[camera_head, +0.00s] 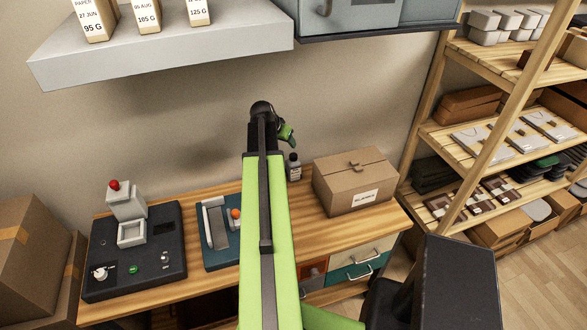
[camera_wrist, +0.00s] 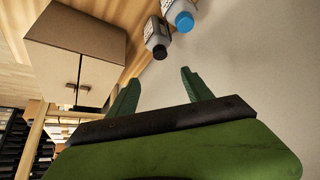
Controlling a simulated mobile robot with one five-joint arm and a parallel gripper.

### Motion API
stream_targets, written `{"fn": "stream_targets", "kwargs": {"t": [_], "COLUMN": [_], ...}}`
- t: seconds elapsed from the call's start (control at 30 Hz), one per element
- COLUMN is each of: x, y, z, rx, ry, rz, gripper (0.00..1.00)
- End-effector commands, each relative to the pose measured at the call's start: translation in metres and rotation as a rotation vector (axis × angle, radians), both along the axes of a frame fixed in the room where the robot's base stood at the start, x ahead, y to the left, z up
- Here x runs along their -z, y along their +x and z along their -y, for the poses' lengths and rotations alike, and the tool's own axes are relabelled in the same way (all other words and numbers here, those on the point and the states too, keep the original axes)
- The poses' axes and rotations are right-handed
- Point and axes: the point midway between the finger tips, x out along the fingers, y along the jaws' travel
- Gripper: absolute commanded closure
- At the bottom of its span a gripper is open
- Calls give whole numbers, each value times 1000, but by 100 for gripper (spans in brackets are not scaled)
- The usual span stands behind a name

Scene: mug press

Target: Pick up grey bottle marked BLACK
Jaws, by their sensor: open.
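In the wrist view two grey bottles are at the top, beyond my fingertips. One grey bottle (camera_wrist: 155,32) has a black cap. The other bottle (camera_wrist: 174,7) has a blue cap and is right beside it, partly cut off by the frame edge. Their label words are too small to read. In the head view a grey bottle with a dark cap (camera_head: 294,168) stands on the wooden workbench, just left of the cardboard box; the other is not visible there. My gripper (camera_wrist: 160,77) is open and empty, apart from both bottles. In the head view my gripper (camera_head: 287,134) is above the bench.
A closed cardboard box (camera_head: 355,181) stands right of the bottle, near the bench's right end. A dark press machine (camera_head: 133,250) and a blue device (camera_head: 218,240) stand to the left. A grey wall shelf (camera_head: 165,52) overhangs at upper left. Wooden shelving (camera_head: 480,135) is at right.

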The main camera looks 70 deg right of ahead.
Motion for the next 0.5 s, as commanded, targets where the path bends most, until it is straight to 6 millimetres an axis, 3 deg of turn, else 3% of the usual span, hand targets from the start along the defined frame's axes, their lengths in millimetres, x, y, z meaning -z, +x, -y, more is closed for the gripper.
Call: {"fn": "stream_targets", "kwargs": {"t": [0.17,0.5], "x": [23,95], "y": [1,-2], "z": [11,54], "rx": [-2,-4], "ry": [1,2], "rz": [-1,-1], "gripper": [41,41]}}
